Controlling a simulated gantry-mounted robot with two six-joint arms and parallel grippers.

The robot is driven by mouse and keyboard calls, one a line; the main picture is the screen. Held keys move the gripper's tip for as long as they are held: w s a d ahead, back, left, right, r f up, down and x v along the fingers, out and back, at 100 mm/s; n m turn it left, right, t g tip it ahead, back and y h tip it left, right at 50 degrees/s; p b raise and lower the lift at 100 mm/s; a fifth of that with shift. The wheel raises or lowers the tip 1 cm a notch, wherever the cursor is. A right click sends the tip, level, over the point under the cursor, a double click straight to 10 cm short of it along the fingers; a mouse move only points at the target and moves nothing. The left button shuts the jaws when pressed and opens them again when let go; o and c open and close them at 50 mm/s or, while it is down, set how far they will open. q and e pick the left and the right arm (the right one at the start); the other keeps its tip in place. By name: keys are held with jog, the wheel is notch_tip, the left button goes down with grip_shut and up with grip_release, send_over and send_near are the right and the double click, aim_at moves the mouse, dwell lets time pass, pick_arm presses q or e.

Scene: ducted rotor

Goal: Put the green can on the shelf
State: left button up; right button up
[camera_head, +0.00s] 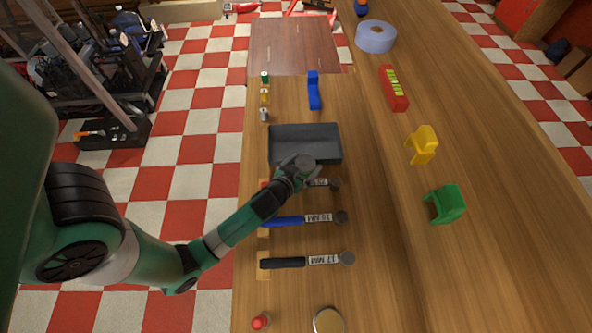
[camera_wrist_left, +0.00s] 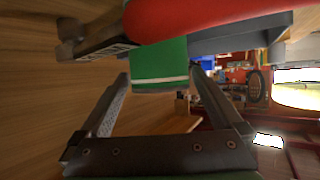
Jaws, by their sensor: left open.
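The green can (camera_head: 265,77) stands at the table's far left edge, in line with a yellow can (camera_head: 264,96) and a silver can (camera_head: 264,115). A long wooden ledge (camera_head: 470,130), possibly the shelf, runs along the table's right side. My left gripper (camera_head: 300,165) is over the near edge of the dark tray, by the red hammer, well short of the green can. In the left wrist view its two fingers (camera_wrist_left: 155,95) are apart. A green piece with a white stripe (camera_wrist_left: 160,62) shows between or beyond them; I cannot tell what it is.
A blue object (camera_head: 314,92) lies right of the cans.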

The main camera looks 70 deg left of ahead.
pick_arm(q)
jog(key=v, duration=0.8)
jog(key=shift+s+d, duration=0.1)
jog(key=shift+s, duration=0.05)
